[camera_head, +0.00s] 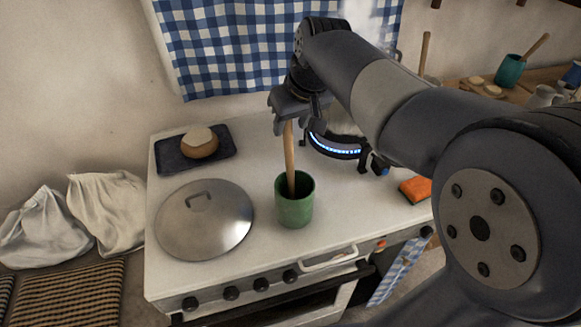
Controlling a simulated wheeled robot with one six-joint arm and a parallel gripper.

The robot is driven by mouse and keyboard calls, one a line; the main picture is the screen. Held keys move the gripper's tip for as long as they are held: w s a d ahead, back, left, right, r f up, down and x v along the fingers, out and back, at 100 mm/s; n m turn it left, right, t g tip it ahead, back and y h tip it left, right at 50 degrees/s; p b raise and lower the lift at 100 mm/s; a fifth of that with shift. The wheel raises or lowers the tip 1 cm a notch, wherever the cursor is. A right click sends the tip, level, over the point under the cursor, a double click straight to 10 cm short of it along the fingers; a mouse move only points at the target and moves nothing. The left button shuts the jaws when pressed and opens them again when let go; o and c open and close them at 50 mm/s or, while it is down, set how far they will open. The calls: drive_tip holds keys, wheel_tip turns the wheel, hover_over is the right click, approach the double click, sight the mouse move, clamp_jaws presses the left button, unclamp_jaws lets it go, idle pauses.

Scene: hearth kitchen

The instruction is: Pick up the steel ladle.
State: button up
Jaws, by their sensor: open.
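I cannot make out a steel ladle for certain. A green cup (295,204) stands on the white stove top, and a wooden-handled utensil (290,160) stands in it, nearly upright; its lower end is hidden in the cup. My gripper (289,121) is open, pointing down at the top of this handle. Whether it touches the handle, I cannot tell. My arm reaches in from the right and hides much of the stove's back right.
A round steel lid (205,225) lies left of the cup. Behind it is a dark tray (170,158) with a bread roll (199,142). An orange sponge (416,188) lies near the right edge.

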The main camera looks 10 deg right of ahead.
sight(290, 133)
drive_tip(key=x, duration=0.5)
drive_tip(key=shift+s+f+p, duration=0.15)
drive_tip(key=shift+s+p, duration=0.05)
drive_tip(key=shift+p, duration=0.1)
drive_tip(key=shift+c, duration=0.3)
drive_tip(key=shift+d, duration=0.1)
clamp_jaws()
